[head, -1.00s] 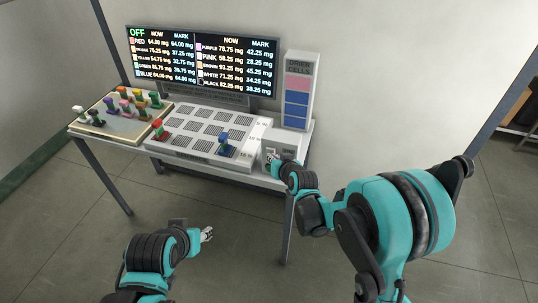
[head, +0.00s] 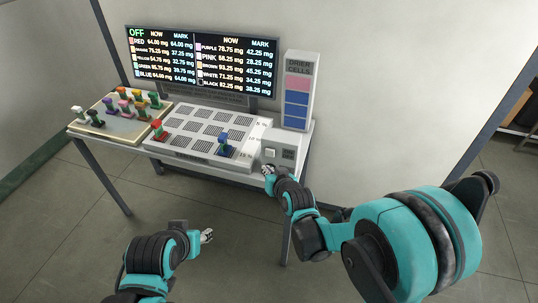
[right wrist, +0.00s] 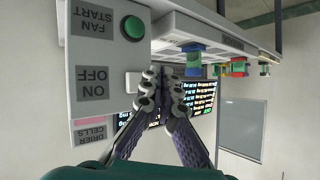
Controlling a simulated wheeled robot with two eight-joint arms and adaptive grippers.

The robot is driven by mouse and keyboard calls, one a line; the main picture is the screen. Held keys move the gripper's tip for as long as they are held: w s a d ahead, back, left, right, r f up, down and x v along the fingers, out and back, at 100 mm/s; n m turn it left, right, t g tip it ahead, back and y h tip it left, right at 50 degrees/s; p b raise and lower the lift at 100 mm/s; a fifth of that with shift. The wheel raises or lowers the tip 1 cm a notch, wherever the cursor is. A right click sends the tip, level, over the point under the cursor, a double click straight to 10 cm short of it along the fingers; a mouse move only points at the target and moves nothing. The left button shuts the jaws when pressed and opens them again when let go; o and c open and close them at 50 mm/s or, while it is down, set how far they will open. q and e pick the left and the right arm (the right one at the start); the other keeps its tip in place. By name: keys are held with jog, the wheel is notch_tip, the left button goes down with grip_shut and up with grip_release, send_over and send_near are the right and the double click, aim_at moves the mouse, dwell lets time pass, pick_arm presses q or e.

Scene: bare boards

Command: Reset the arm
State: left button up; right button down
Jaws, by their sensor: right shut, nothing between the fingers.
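My right gripper (head: 268,171) is shut and empty at the front edge of the switch box (head: 279,153). In the right wrist view its fingertips (right wrist: 163,76) meet in front of the box, close by the white rocker switch (right wrist: 132,82) marked ON and OFF. I cannot tell whether they touch the box. A green button (right wrist: 132,27) marked FAN START also shows there.
A grey grid panel (head: 186,142) holds a red piece (head: 158,131) and a blue piece (head: 223,142). A tray (head: 96,127) with several coloured pieces stands at left. Behind are a display (head: 200,62) reading OFF and the drier cells tower (head: 297,92). The floor in front is clear.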

jog(key=shift+r, duration=0.1)
jog(key=s+d+r+g+h, duration=0.2)
jog(key=s+d, duration=0.6)
jog(key=s, duration=0.4)
jog(key=s+d+r+m+g+h, duration=0.1)
jog(key=s+d+r+g+h, duration=0.1)
jog(key=s+d, duration=0.7)
jog(key=shift+s+r+g, duration=0.3)
jog(key=shift+s+r, duration=0.3)
jog(key=shift+s, duration=1.6)
